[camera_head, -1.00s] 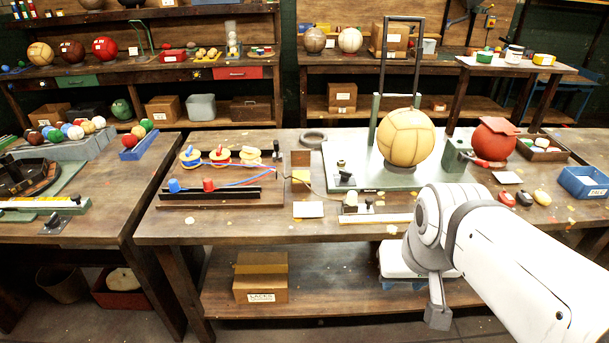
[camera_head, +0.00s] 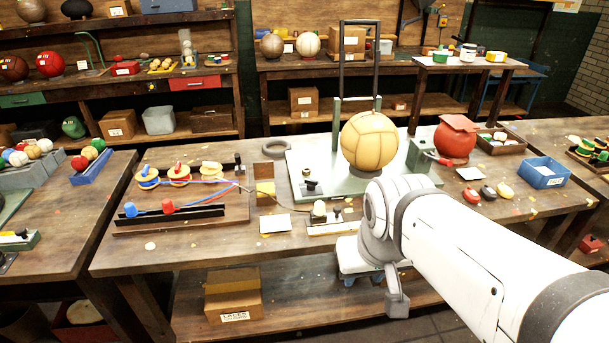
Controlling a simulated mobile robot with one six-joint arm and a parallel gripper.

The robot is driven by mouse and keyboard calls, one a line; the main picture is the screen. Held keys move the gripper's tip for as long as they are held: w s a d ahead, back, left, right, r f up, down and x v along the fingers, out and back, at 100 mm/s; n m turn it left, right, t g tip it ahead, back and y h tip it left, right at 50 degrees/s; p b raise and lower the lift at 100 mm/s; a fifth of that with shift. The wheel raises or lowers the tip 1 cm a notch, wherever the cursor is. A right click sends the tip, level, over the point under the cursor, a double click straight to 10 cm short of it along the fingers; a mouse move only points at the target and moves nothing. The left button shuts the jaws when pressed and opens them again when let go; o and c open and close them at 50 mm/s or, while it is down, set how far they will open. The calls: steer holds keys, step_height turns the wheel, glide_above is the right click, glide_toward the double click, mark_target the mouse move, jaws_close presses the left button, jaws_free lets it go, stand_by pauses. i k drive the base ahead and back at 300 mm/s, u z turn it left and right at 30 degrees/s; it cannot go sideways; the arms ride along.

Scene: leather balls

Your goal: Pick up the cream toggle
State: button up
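Three small rounded pieces lie at the right of the middle bench: a red one (camera_head: 471,196), a dark one (camera_head: 487,193) and a cream-yellow one (camera_head: 505,190). The cream-yellow one may be the cream toggle. A cream knob (camera_head: 319,209) stands on a small board near the front edge, and a cream piece tops the right yellow spool (camera_head: 210,167); I cannot tell which is the toggle. My white arm reaches in from lower right. My gripper (camera_head: 362,277) seems to hang at the bench's front edge, left of the three pieces, its fingers mostly hidden.
A tan ball (camera_head: 370,141) rests on a green plate under a tall frame (camera_head: 376,70). A laces box (camera_head: 233,297) sits on the shelf below. Bare wood lies around the pieces.

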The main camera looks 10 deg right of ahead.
mark_target(318, 211)
steer(key=i, duration=0.85)
steer(key=u, duration=0.05)
